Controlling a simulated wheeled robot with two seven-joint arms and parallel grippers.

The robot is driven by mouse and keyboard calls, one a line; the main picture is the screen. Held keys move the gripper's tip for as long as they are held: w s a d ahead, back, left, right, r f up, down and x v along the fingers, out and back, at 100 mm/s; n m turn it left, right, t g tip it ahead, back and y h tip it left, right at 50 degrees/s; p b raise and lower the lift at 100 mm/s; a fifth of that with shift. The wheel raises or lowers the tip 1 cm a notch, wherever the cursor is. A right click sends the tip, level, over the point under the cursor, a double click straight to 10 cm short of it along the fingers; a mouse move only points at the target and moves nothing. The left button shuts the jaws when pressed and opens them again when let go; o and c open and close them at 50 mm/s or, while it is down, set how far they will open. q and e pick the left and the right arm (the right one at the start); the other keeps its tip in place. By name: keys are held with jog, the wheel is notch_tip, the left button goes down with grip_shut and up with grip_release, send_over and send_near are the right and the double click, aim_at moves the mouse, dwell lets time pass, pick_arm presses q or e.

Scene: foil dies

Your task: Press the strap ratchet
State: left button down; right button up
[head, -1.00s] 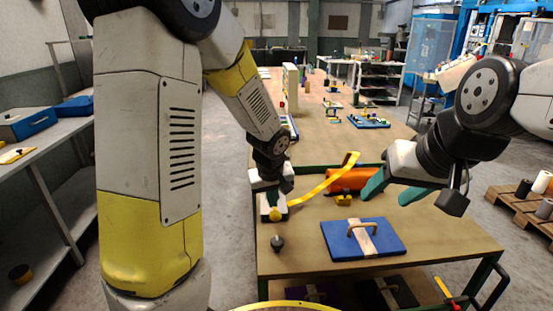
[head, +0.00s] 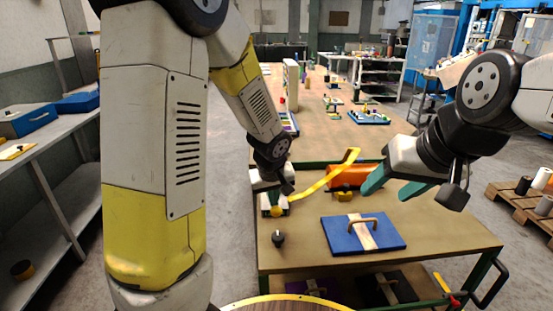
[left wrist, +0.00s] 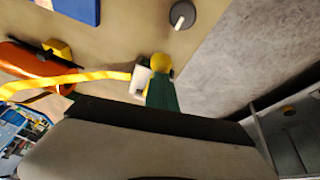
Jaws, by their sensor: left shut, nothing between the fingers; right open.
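A yellow strap (head: 322,186) runs slanting from a small ratchet with a white body and a round yellow end (head: 276,211) at the table's left side, up past an orange bundle (head: 341,176). My left gripper (head: 274,200) is at the ratchet, shut, pointing down. In the left wrist view its green fingers (left wrist: 161,96) are together against or just over the white part (left wrist: 142,80), beside the yellow end (left wrist: 160,64); contact cannot be told for sure. My right gripper (head: 393,187) is open and empty, its green fingers apart at the right of the orange bundle, partly covering it.
A blue pad with a wooden bar and handle (head: 340,235) lies at the table's front. A dark round knob (head: 278,239) stands left of it. A small yellow block (head: 343,195) sits in front of the orange bundle. The table's right front (head: 450,230) is clear.

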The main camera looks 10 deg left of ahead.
pick_arm(q)
jog(key=s+v, duration=0.1)
jog(key=v, duration=1)
jog(key=shift+s, duration=0.35)
jog(key=shift+a, duration=0.2)
jog(key=s+a+r+m+t+h, duration=0.1)
jog(key=s+a+r+m+h, duration=0.1)
jog(key=s+a+r+m, duration=0.3)
jog(key=s+r, duration=0.4)
jog(key=s, duration=0.4)
jog(key=shift+a+t, duration=0.4)
jog(key=shift+w, duration=0.1)
